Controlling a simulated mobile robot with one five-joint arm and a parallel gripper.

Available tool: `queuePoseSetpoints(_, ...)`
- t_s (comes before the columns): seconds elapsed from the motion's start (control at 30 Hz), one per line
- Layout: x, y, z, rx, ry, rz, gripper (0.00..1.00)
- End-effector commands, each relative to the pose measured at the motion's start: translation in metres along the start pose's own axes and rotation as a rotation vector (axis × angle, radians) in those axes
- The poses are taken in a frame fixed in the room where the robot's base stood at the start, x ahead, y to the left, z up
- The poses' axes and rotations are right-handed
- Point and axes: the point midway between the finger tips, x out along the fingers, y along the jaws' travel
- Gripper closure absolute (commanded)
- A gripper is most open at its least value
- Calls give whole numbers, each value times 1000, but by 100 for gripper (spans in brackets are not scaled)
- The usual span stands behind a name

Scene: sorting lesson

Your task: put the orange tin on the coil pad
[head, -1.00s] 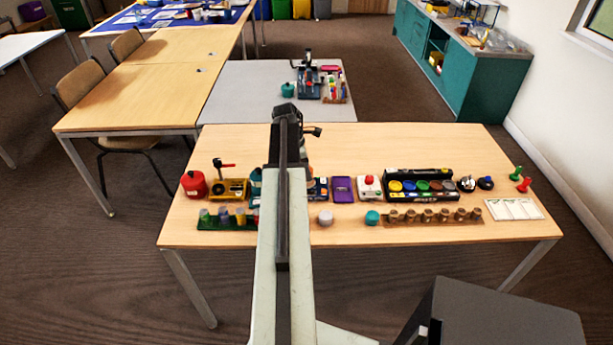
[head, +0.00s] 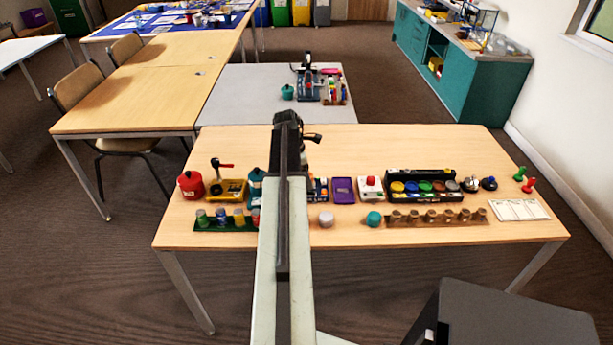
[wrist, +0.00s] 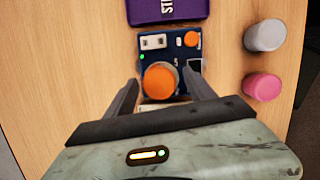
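The orange tin (wrist: 160,80) shows in the wrist view between my gripper's fingers (wrist: 162,84). It stands over the lower left part of a dark blue device with a white socket block and a small orange button (wrist: 169,58). This device looks like the one with the coil pad; the tin hides what lies under it. A narrow gap shows between the tin and each finger, so my gripper looks open around it. In the head view my arm hides the tin and most of the blue device (head: 320,187).
Beside the device are a purple case (wrist: 166,9), a grey cylinder (wrist: 265,35) and a pink cylinder (wrist: 262,86). The table's front edge is clear.

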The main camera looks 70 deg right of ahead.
Motion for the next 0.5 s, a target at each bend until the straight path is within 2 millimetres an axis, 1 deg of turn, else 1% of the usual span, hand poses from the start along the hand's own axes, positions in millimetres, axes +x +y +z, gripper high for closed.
queuePoseSetpoints(0.23, 0, 0, 0, 0, 0, 0, 37)
queuePoseSetpoints(0.33, -4, 0, 0, -1, 0, 0, 37)
queuePoseSetpoints(0.43, -13, 0, 1, -1, 0, 0, 37)
queuePoseSetpoints(0.5, -24, 0, 2, -1, 0, 0, 37)
